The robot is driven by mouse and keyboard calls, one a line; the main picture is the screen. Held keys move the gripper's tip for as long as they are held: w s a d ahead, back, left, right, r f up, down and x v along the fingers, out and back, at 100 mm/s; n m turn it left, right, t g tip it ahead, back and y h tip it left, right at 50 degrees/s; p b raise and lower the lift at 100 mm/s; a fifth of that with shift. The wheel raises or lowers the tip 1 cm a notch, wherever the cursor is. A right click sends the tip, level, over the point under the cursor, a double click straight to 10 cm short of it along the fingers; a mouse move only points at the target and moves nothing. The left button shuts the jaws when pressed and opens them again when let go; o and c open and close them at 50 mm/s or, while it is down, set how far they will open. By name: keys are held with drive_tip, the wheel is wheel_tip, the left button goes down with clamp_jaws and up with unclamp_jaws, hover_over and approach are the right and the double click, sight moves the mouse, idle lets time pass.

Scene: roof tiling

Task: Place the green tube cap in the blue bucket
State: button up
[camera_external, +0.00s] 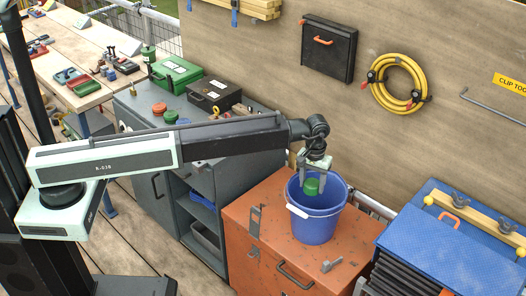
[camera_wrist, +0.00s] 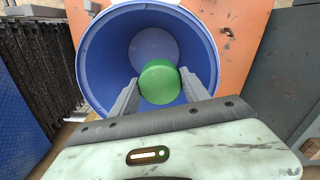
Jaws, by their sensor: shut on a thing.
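The green tube cap (camera_external: 312,187) is round and held between the fingers of my gripper (camera_external: 311,176). It also shows in the wrist view (camera_wrist: 159,82), between the two grey fingertips (camera_wrist: 157,92). The blue bucket (camera_external: 315,224) stands upright on an orange cabinet. My gripper points down into the bucket's mouth, with the cap at about the level of the rim or a little inside. In the wrist view the bucket's inner wall (camera_wrist: 100,52) surrounds the cap, and its floor lies behind it. The lower part of the bucket's inside is hidden in the external view.
The orange cabinet (camera_external: 255,265) bears the bucket, with metal brackets near it. A blue-topped tool chest (camera_external: 468,240) stands to the right. A grey workbench (camera_external: 185,112) behind my arm holds a green case (camera_external: 177,76) and a black case (camera_external: 213,95). A yellow hose (camera_external: 397,84) hangs on the wall.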

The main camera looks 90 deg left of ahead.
drive_tip(key=shift+n, duration=0.6)
drive_tip(key=f+b, duration=0.6)
drive_tip(key=w+f+b, duration=0.1)
drive_tip(key=f+b, duration=0.5)
drive_tip(key=f, duration=0.1)
drive_tip(key=w+f+b, duration=0.1)
drive_tip(key=f+b, duration=0.5)
drive_tip(key=f, duration=0.1)
drive_tip(key=shift+d+f+b, duration=0.15)
drive_tip(key=shift+d+b, duration=0.1)
drive_tip(key=shift+b, duration=0.05)
drive_tip(key=shift+r, duration=0.3)
drive_tip(key=shift+f, duration=0.25)
drive_tip(key=o, duration=1.5)
drive_tip(key=shift+c, duration=0.2)
drive_tip(key=shift+r, duration=0.1)
wheel_tip(320, 180, up, 12)
drive_tip(key=p, duration=1.2)
drive_tip(key=shift+r+p, duration=0.2)
drive_tip(key=shift+p, duration=0.1)
